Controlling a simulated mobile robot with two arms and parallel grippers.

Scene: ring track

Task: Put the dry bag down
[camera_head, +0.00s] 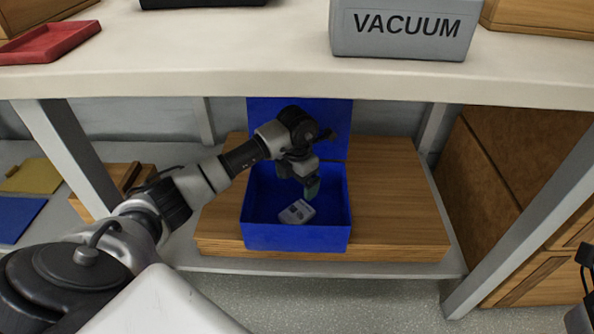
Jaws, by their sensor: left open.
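A small light grey packet with dark marks, which looks like the dry bag (297,212), lies on the floor of an open blue box (296,238). My left arm reaches in from the left, under the upper shelf. My left gripper (312,188) points down inside the blue box, above and slightly right of the grey packet, and looks apart from it. It is open; its fingers are small and dark here. A sliver of my right arm shows at the right edge, but its gripper is out of view.
The blue box stands on a wooden board (400,210) on the lower shelf, with its blue lid (340,125) raised behind. The upper shelf (200,60) overhangs it and bears a grey VACUUM box (405,28) and a red tray (45,42). Metal legs flank the bay.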

